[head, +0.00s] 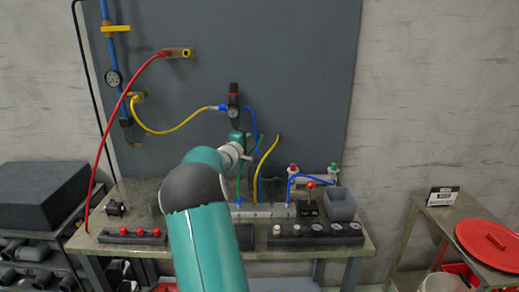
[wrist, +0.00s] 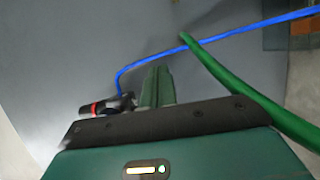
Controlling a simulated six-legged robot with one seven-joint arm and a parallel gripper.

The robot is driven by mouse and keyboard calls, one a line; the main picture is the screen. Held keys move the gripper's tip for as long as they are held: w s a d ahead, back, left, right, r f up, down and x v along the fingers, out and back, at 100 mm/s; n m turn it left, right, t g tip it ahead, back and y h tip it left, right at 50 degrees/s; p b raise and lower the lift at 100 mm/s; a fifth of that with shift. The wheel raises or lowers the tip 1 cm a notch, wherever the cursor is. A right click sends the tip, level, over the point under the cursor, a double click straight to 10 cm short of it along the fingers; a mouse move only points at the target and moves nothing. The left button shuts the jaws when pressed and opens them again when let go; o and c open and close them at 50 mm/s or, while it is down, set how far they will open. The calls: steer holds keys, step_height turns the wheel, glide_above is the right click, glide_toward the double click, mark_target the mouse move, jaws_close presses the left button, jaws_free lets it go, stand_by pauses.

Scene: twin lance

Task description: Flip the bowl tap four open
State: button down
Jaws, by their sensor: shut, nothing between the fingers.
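My gripper (wrist: 157,86) is shut and empty in the wrist view, its green fingers together and pointing at the grey panel (wrist: 110,40). In the head view my gripper (head: 238,137) is in front of the panel, just below a black filter-regulator (head: 233,105) with a red band. The regulator also shows in the wrist view (wrist: 105,106), tilted by the camera, left of the fingers and partly hidden behind the gripper's body. I cannot make out a tap marked four or its handle position. Whether the fingers touch anything is unclear.
A blue hose (wrist: 215,33) and a green hose (wrist: 240,85) pass close to the fingers. A yellow hose (head: 180,127) and red hose (head: 120,110) hang at left. The bench (head: 195,243) carries a white manifold (head: 262,210), a grey bin (head: 339,204) and several small fittings.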

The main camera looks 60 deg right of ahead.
steer(key=s+a, duration=0.4)
steer(key=s, duration=0.2)
steer(key=shift+a, duration=0.4)
steer(key=shift+s, duration=0.2)
steer(key=a+m+t+y, duration=0.1)
steer(key=a+y, duration=0.5)
steer(key=a, duration=1.8)
steer(key=a+f+m+t+y, duration=0.1)
steer(key=a+y, duration=0.5)
steer(key=a, duration=1.8)
steer(key=shift+s+m+t, duration=0.4)
steer(key=shift+m, duration=0.4)
steer(key=c, duration=1.9)
jaws_free()
steer(key=s+a+f+n+y, duration=0.1)
steer(key=s+a+y, duration=0.1)
steer(key=a, duration=0.3)
steer(key=s+a+y, duration=0.1)
steer(key=a+y, duration=0.1)
steer(key=a, duration=0.4)
steer(key=s+a+f+n+t+y, duration=0.1)
steer(key=s+a+y, duration=0.1)
steer(key=a, duration=0.4)
steer(key=shift+s+f+n, duration=0.3)
steer(key=shift+c, duration=0.2)
steer(key=o, duration=0.4)
steer(key=shift+a, duration=0.2)
